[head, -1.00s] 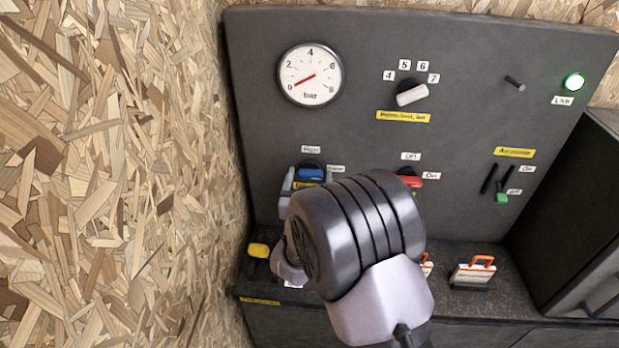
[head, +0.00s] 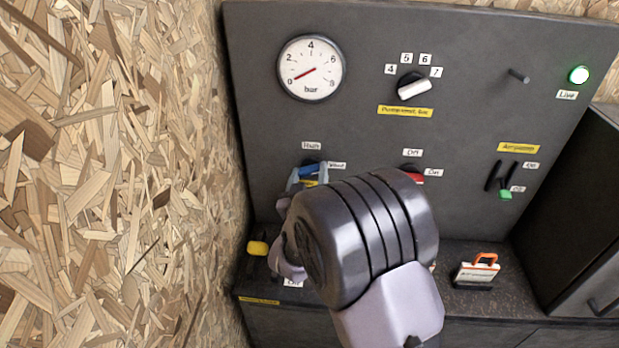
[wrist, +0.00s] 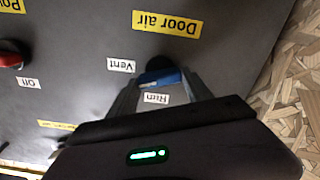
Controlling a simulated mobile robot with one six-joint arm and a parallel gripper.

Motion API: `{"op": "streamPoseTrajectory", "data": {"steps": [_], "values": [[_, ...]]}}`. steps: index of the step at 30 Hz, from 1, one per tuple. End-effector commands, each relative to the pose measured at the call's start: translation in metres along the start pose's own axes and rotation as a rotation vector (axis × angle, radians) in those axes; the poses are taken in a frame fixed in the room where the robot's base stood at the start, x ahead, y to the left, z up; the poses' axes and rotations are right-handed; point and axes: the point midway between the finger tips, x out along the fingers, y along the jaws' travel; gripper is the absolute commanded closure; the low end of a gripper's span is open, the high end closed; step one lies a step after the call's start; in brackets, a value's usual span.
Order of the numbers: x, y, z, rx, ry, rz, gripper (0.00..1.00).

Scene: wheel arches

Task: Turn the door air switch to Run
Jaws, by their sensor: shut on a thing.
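The door air switch has a blue handle (head: 312,169) on the dark panel, under the Run label (head: 311,145) and left of the Vent label (head: 337,165). My gripper (head: 308,174) reaches up to it from below and is shut on the handle. In the wrist view, which is upside down, the blue handle (wrist: 163,78) sits between the two grey fingers, near the yellow Door air label (wrist: 167,23). My wrist hides part of the panel below.
A red switch (head: 414,176) stands close right of my wrist, partly hidden. A yellow knob (head: 257,248) is at lower left. The chipboard wall (head: 110,180) is close on the left.

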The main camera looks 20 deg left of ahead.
Motion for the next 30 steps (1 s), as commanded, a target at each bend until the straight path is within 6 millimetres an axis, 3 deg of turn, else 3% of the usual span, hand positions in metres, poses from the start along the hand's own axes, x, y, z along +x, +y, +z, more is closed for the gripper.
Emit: {"op": "streamPoseTrajectory", "data": {"steps": [30], "values": [[-0.0001,-0.0042,-0.0003,-0.941,-0.001,-0.001,0.82]]}}
